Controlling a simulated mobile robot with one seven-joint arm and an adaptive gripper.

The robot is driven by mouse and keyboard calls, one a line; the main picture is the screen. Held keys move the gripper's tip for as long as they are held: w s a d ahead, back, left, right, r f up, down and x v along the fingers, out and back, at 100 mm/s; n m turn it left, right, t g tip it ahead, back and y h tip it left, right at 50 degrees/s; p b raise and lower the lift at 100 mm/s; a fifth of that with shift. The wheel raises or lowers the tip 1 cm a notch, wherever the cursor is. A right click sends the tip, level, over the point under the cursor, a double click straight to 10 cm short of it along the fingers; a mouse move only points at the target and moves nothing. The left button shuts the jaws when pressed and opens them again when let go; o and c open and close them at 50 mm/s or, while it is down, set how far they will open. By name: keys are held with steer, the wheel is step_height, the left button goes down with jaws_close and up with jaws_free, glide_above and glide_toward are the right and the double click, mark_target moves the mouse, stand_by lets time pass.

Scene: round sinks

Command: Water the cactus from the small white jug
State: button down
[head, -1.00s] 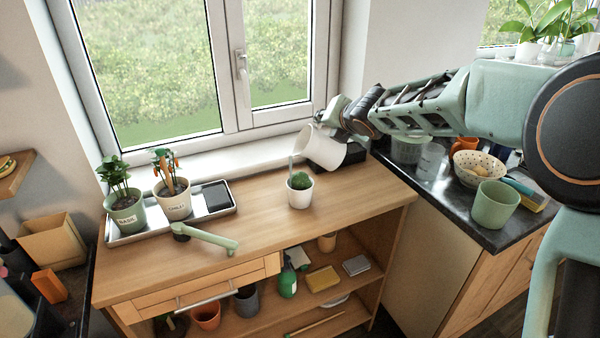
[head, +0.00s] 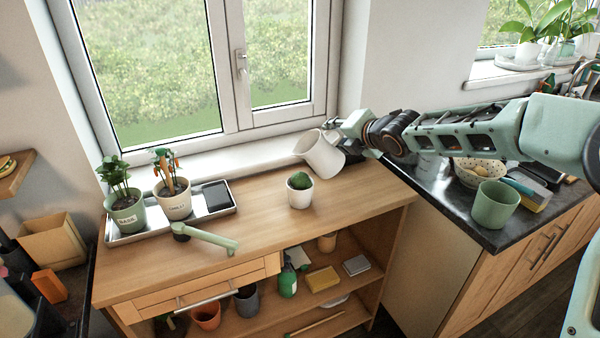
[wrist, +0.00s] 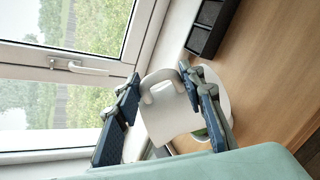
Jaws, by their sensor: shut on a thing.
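The small white jug (head: 321,154) is held above the wooden bench, tilted with its mouth toward the upper left. My gripper (head: 343,127) is shut on the jug's handle side, on the jug's right. In the wrist view the jug (wrist: 172,118) shows between the fingers of my gripper (wrist: 160,97). The cactus (head: 300,181), round and green, sits in a white pot (head: 299,196) on the bench, below and left of the jug. No water stream shows from the jug. The jug's inside is hidden.
A tray (head: 150,230) with basil (head: 122,195) and chilli (head: 172,185) pots stands at the left. A green-handled tool (head: 210,239) lies before it. A dark counter at right holds a green cup (head: 494,204) and a patterned bowl (head: 478,171). The bench front is clear.

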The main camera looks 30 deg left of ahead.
steer(key=shift+w+d+f+m+y, duration=0.35)
steer(key=shift+d+f, duration=0.2)
steer(key=shift+f, duration=0.05)
steer(key=shift+w+d+f+m+y, duration=0.35)
steer(key=shift+d+f, duration=0.15)
steer(key=shift+f, duration=0.1)
steer(key=w+d+f+m+y, duration=0.2)
steer(key=d+f+m, duration=0.2)
steer(key=shift+w+g+y, duration=0.3)
steer(key=shift+g+y, duration=0.1)
stand_by(0.3)
steer(key=shift+f, duration=0.2)
